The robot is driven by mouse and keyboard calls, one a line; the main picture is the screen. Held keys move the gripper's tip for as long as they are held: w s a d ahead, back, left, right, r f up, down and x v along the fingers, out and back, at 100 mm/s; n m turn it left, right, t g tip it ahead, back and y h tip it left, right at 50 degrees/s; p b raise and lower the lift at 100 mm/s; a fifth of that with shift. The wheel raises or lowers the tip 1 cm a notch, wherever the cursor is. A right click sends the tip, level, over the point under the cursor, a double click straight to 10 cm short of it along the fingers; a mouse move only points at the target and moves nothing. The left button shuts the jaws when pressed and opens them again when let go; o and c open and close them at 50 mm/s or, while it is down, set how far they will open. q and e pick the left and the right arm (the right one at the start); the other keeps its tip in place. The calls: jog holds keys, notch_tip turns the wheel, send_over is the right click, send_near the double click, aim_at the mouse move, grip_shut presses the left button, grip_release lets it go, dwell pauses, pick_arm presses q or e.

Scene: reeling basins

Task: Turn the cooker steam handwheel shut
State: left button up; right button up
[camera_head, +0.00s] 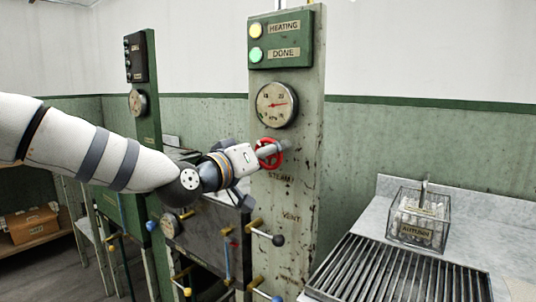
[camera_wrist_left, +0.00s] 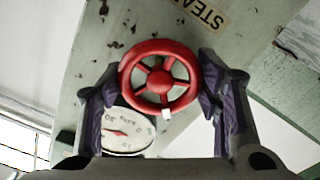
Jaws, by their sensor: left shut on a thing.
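The red steam handwheel (camera_head: 268,153) sits on the pale, worn cooker panel (camera_head: 290,180), above the "STEAM" label and below the round gauge (camera_head: 276,105). In the left wrist view the handwheel (camera_wrist_left: 160,77) faces the camera, with a small white mark on its rim. My left gripper (camera_head: 262,155) reaches the wheel from the left in the head view. In the left wrist view its two purple-padded fingers (camera_wrist_left: 162,85) stand on opposite sides of the rim, closed on it. Part of the wheel is hidden behind the gripper in the head view. My right gripper is not in view.
A yellow-lit HEATING lamp (camera_head: 255,30) and a green-lit DONE lamp (camera_head: 255,55) are at the panel's top. Below the wheel, a vent lever (camera_head: 266,234) with a black knob sticks out. A metal grate (camera_head: 400,275) and a clear box (camera_head: 419,216) lie right.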

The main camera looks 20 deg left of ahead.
pick_arm(q)
jog(key=m, duration=0.4)
jog(key=shift+r+m, duration=0.1)
jog(key=shift+m, duration=2.1)
jog(key=o, duration=1.2)
jog(key=v, duration=0.7)
jog(key=shift+s, duration=0.25)
